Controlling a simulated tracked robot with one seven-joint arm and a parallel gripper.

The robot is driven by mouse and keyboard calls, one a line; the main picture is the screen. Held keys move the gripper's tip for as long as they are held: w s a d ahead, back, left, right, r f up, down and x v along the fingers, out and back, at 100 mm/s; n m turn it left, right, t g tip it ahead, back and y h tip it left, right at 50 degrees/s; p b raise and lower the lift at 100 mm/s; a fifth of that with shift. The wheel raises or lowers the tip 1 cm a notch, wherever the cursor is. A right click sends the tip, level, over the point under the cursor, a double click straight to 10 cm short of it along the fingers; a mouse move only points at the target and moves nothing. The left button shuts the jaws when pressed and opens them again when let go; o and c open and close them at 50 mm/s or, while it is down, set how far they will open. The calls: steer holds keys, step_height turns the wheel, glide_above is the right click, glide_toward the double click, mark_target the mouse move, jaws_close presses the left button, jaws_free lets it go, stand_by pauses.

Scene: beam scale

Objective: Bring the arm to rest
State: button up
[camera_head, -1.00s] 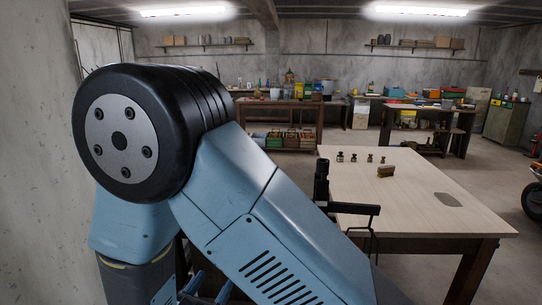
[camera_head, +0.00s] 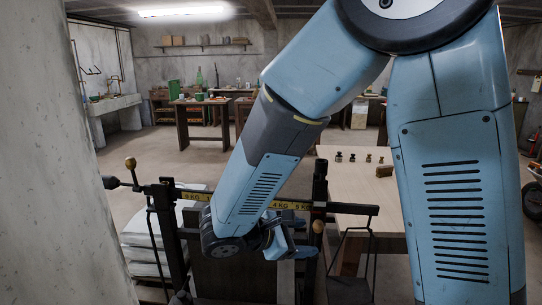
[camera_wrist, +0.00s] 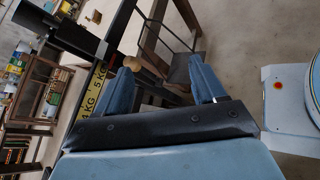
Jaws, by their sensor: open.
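My gripper (camera_head: 290,245) hangs low at the end of my bent blue arm, in front of the black beam scale. In the wrist view its two blue fingers (camera_wrist: 160,75) stand apart with nothing held between them. The scale's beam (camera_head: 345,208) crosses behind my forearm, and its yellow strip (camera_head: 190,196) carries KG marks. The strip also shows in the wrist view (camera_wrist: 92,90), beside the left finger. A round wooden knob (camera_wrist: 132,63) shows close to that finger; I cannot tell whether they touch. My arm hides the beam's middle.
A hanging pan (camera_head: 349,290) is right of my gripper. A concrete wall (camera_head: 65,180) is close at left.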

steer(key=s+d+r+m+y, duration=0.5)
steer(key=d+r+m, duration=0.2)
steer(key=d+m, duration=0.1)
steer(key=s+d+r+m+g+y, duration=0.1)
steer(key=s+d+r+m+y, duration=0.5)
steer(key=m, duration=0.4)
steer(key=shift+s+d+r+m, duration=0.15)
steer(key=shift+d+r+m, duration=0.25)
steer(key=shift+d+r, duration=0.6)
steer(key=shift+d+f, duration=0.2)
steer(key=shift+f, duration=0.05)
stand_by(0.5)
